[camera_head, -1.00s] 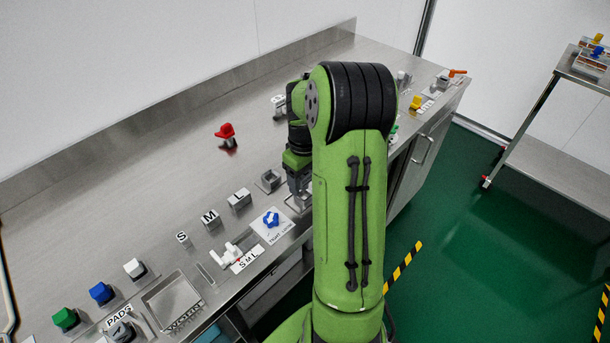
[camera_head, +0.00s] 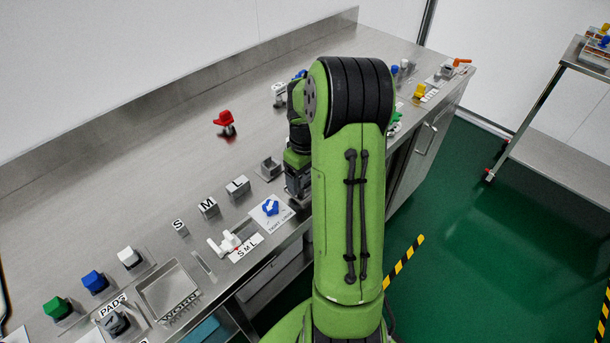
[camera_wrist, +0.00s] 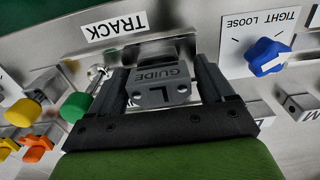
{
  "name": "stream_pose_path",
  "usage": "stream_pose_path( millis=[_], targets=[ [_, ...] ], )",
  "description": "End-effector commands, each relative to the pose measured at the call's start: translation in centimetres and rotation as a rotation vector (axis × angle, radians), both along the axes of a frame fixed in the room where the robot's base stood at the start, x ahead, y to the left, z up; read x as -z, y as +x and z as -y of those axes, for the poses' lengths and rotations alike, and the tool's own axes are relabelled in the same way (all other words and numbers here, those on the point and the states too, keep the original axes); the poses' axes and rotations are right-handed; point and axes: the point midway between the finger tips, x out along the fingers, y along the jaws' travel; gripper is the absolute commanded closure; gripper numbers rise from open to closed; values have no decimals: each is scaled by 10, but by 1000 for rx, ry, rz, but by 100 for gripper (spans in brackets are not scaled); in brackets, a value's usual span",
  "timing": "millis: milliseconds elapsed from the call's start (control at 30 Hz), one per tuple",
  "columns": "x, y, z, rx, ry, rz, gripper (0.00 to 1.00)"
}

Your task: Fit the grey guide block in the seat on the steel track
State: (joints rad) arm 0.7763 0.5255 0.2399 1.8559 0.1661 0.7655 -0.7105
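A steel surface (camera_wrist: 160,50) shows just beyond the block, by the TRACK label (camera_wrist: 114,27). The seat is hidden under the block and gripper, so I cannot tell if the block rests in it. In the head view my gripper (camera_head: 298,184) is low over the bench's front edge, partly behind my arm.
A blue knob (camera_wrist: 267,57) on a TIGHT/LOOSE plate is beside the gripper. Green (camera_wrist: 75,107) and yellow (camera_wrist: 25,112) knobs stand on the other side. A red piece (camera_head: 225,119) stands farther back.

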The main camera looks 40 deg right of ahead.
Motion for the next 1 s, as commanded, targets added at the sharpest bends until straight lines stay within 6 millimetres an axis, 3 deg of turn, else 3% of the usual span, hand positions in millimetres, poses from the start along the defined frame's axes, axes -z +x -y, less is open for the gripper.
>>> stream_pose_path(
  millis=[333,433,800,1000],
  targets=[
    [-1,0,0,0,0,0,7],
    [-13,1,0,0,-3,3,7],
    [-116,1,0,0,-4,4,7],
    [-152,0,0,0,-2,2,7]
  ],
)
